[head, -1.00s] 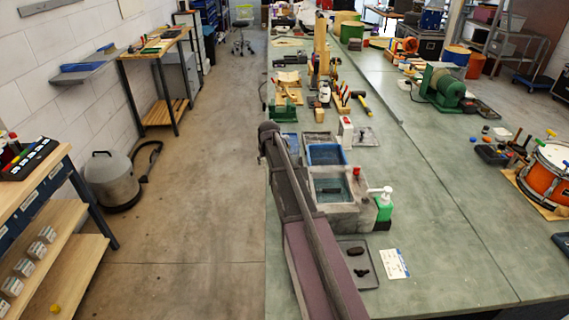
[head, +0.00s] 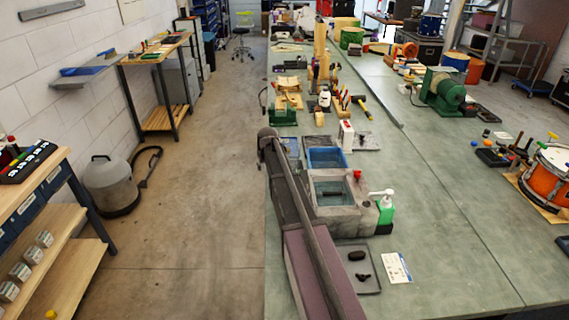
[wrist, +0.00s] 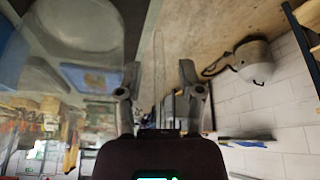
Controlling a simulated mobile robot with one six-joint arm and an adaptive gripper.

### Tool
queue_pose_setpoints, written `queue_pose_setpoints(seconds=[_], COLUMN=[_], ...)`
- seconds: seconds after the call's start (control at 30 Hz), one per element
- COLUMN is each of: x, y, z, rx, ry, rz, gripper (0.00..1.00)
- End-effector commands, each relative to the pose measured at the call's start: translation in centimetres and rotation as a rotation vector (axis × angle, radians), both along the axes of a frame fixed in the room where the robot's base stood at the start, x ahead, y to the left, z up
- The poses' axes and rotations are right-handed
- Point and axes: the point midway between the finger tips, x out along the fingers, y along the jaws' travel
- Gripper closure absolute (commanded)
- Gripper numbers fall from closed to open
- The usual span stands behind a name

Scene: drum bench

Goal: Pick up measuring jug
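My gripper (wrist: 158,78) shows in the wrist view with its two fingers well apart and no clear grip on anything. A thin see-through strip (wrist: 158,72) stands between the fingers, apart from both. I cannot tell whether it is part of the measuring jug. A blurred, pale, rounded shape fills the upper left of the wrist view; I cannot tell what it is. In the head view I cannot make out the measuring jug for sure. My arm runs along the near bench edge there, and my fingertips do not show clearly.
The long green bench (head: 440,240) carries a grey basin (head: 342,212), a blue tray (head: 326,158), a green pump bottle (head: 385,206) and a dark tray (head: 372,284). An orange drum (head: 550,178) stands at right.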

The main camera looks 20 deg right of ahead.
Motion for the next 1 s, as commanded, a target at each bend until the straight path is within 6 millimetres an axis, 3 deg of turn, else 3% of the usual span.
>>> queue_pose_setpoints(seconds=[0.03,0.1,0.13,1.0], x=[0.0,0.0,0.0,-0.03], y=[-0.01,-0.01,-0.02,-0.18], z=[0.0,0.0,0.0,0.56], rx=[0.0,0.0,0.0,-0.001], ry=[0.0,0.0,0.0,0.0], rz=[0.0,0.0,0.0,-0.001], gripper=[0.76,0.96,1.0,1.0])
